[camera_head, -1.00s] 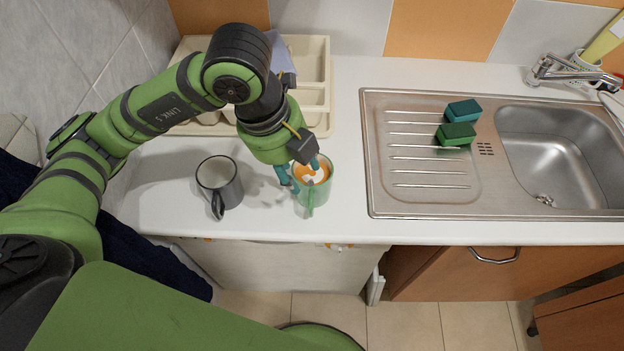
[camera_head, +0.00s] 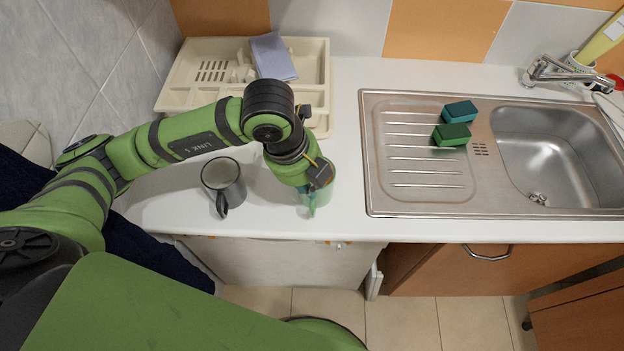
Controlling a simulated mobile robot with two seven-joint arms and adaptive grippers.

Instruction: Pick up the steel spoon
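I cannot make out a steel spoon in this view. My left gripper (camera_head: 316,184) is at the green mug (camera_head: 313,204) near the counter's front edge. My wrist covers most of the mug and its inside. The fingers are hidden, so I cannot tell whether they are open or shut, or whether they hold anything. My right gripper is out of view.
A grey mug (camera_head: 222,184) stands left of the green mug. Behind is a cream cutlery tray (camera_head: 180,98) with a blue-grey cloth (camera_head: 272,56). At right is a steel sink (camera_head: 420,208) with two sponges (camera_head: 452,134) on its drainboard.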

